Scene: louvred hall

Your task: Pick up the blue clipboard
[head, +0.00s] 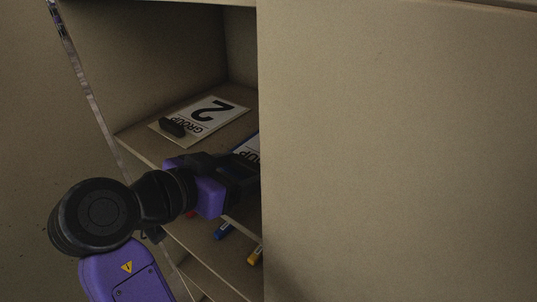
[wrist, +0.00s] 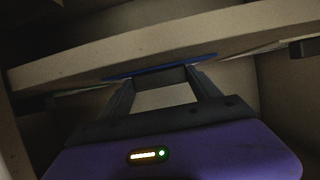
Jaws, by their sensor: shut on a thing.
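The blue clipboard (head: 247,147) shows in the head view as a blue edge with a white sheet and part of a printed word. The rest is hidden behind the pale panel and my gripper. In the wrist view a thin blue strip of it (wrist: 150,75) lies at my fingertips, against a pale board. My gripper (head: 250,170) reaches into the cabinet from the left and is shut on the clipboard. Its fingertips are partly hidden by the panel in the head view; both fingers show in the wrist view (wrist: 160,78).
A "GROUP 2" clipboard (head: 213,112) with a black clip (head: 172,127) lies on the shelf to the left. Blue (head: 222,231) and yellow (head: 255,255) markers lie below my gripper. The large pale panel (head: 400,150) blocks the right side.

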